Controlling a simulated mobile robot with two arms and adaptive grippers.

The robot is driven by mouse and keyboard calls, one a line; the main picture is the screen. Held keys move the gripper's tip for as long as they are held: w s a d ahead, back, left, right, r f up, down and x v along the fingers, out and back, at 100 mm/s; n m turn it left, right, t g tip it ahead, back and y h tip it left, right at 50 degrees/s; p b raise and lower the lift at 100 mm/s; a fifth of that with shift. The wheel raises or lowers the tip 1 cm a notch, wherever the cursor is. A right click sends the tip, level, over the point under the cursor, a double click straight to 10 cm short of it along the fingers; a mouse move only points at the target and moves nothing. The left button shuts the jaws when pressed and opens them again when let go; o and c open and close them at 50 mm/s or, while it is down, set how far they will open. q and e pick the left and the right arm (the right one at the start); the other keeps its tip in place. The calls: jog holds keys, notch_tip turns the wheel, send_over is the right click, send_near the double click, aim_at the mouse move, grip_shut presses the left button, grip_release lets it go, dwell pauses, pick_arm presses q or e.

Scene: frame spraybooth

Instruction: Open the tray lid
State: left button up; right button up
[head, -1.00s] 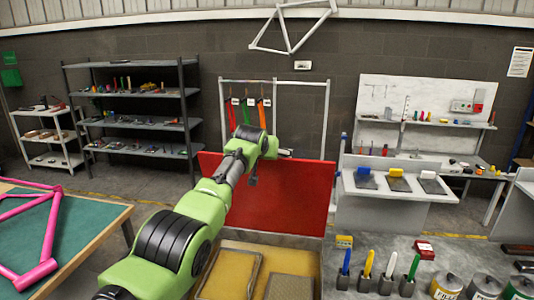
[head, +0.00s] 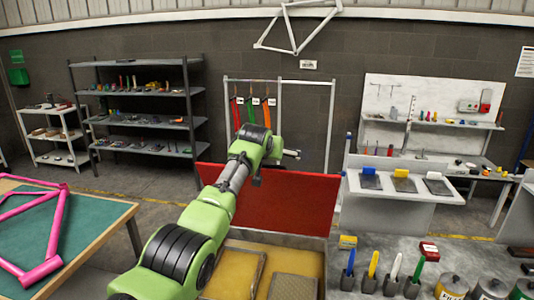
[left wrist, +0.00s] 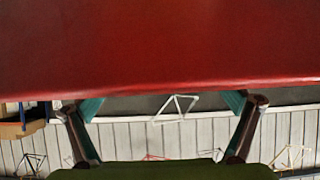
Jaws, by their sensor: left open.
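The red tray lid (head: 285,205) stands raised at the back of the yellow tray (head: 229,268), seen in the head view. My left arm reaches across the tray from the lower left. My left gripper (head: 291,154) appears just above the lid's top edge, and my arm hides part of the lid. In the left wrist view a red surface (left wrist: 160,45) fills the top, close beyond the spread fingers of my left gripper (left wrist: 163,108). They are open with nothing between them; I cannot tell whether they touch the lid. My right gripper is out of view.
The tray holds brown-framed panels (head: 293,288). To its right, a grey worktop (head: 400,255) carries upright tools and cans. A green-topped table (head: 90,225) with a pink frame (head: 50,250) stands at left. A workbench (head: 400,205) stands behind right.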

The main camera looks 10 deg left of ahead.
pick_arm(q)
jog(key=shift+f+v, duration=0.1)
jog(key=shift+v, duration=2.45)
jog(key=shift+f+v, duration=0.15)
jog(key=shift+v, duration=2.45)
jog(key=shift+s, duration=0.1)
